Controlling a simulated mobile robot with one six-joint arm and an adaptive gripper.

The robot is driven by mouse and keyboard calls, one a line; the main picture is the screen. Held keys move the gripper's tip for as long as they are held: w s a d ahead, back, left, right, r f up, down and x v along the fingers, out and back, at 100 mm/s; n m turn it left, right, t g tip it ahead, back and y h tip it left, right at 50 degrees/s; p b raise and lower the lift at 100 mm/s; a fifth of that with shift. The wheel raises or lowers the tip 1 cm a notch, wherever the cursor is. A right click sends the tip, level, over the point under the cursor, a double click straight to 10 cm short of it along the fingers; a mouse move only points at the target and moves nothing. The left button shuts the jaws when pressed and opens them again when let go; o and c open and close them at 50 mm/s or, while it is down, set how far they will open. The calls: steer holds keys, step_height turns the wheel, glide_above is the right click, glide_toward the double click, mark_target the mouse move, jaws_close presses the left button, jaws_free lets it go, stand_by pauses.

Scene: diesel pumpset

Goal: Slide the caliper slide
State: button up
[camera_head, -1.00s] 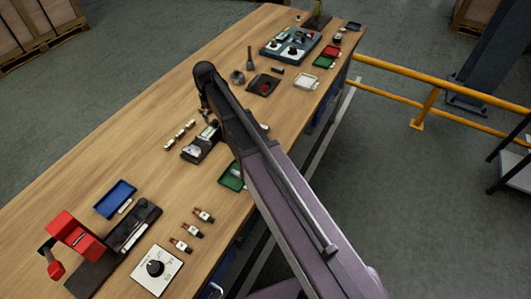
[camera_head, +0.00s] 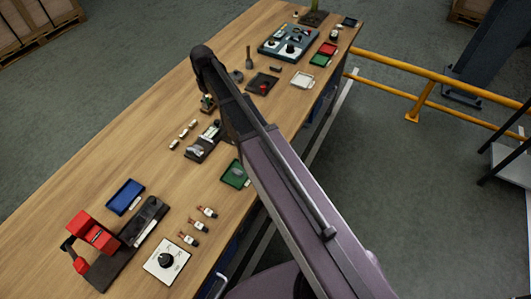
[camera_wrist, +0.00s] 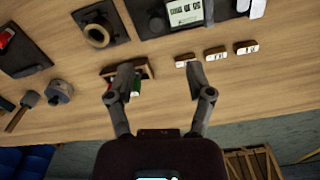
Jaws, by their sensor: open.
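A dark instrument with a pale display (camera_head: 208,131), which looks like the caliper, lies mid-bench left of my arm. In the wrist view its display (camera_wrist: 185,12) is at the top edge, cut off by the frame; I cannot clearly make out the slide. My gripper (camera_wrist: 158,80) is open and empty, its two fingers apart above the bench, below the display in that picture. A small brown holder (camera_wrist: 128,72) with a green part is at the left finger, partly hidden by it. In the head view my arm hides the gripper's fingers.
Small labelled blocks (camera_wrist: 216,53) lie in a row between the display and the bench edge. A dark plate with a ring (camera_wrist: 98,34) is at upper left. In the head view, a red clamp-like device (camera_head: 93,232), blue tray (camera_head: 126,197) and green tray (camera_head: 236,175) are nearer.

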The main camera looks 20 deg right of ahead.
steer(key=s+d+f+m+b, duration=0.2)
steer(key=s+d+f+b, duration=0.1)
steer(key=s, duration=0.4)
steer(key=s+d+f+m+b, duration=0.2)
steer(key=s+d+f+b, duration=0.2)
steer(key=s+d, duration=0.2)
steer(key=s+d+f+m+b, duration=0.2)
steer(key=s+d+f+b, duration=0.1)
steer(key=s, duration=0.6)
steer(key=shift+s+d+f+b, duration=0.2)
steer(key=shift+d+b, duration=0.2)
steer(key=shift+d, duration=0.15)
steer(key=shift+s+d+f+b, duration=0.1)
steer(key=shift+d+f+b, duration=0.1)
steer(key=shift+d+b, duration=0.25)
